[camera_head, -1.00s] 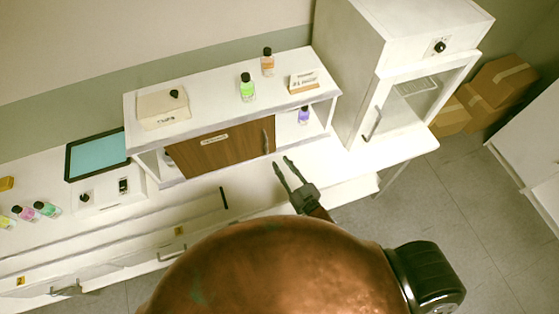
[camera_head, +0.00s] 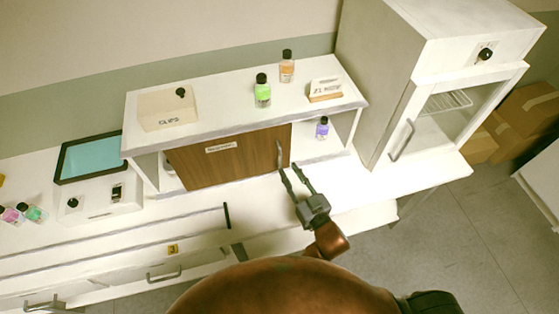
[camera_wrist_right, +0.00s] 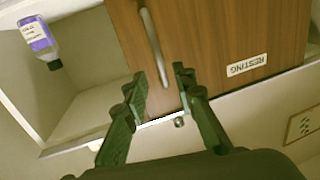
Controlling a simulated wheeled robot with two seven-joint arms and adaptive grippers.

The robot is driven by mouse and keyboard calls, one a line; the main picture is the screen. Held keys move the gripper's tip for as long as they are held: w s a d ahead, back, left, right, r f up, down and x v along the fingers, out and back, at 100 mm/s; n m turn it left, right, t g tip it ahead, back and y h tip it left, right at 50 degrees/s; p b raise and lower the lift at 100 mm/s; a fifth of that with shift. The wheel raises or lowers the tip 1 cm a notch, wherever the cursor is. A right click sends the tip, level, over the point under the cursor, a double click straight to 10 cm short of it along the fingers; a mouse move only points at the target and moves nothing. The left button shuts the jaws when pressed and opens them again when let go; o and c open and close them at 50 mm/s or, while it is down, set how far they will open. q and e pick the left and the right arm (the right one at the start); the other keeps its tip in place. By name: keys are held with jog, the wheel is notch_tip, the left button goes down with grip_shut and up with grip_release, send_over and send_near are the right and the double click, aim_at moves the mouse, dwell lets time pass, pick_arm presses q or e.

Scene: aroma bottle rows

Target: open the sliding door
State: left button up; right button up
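In the right wrist view the door (camera_wrist_right: 215,45) has a "RESTING" label, and the handle (camera_wrist_right: 154,48) lies just beyond my fingertips. My right gripper (camera_head: 291,174) is open and empty just in front of the handle's lower end; its parted fingers show in the right wrist view (camera_wrist_right: 160,88). I see no contact with the handle. My left gripper is not in view.
A purple bottle (camera_head: 322,127) stands in the uncovered right compartment. Green (camera_head: 262,92) and orange (camera_head: 287,68) bottles, a box (camera_head: 168,107) and a small sign (camera_head: 326,90) are on the shelf top. A white glass-fronted cabinet (camera_head: 405,60) stands at the right.

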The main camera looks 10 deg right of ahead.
aim_at(280, 167)
jog(key=x, duration=0.7)
jog(key=shift+w+a, duration=0.15)
jog(key=shift+w, duration=0.25)
jog(key=shift+c, duration=0.6)
grip_shut()
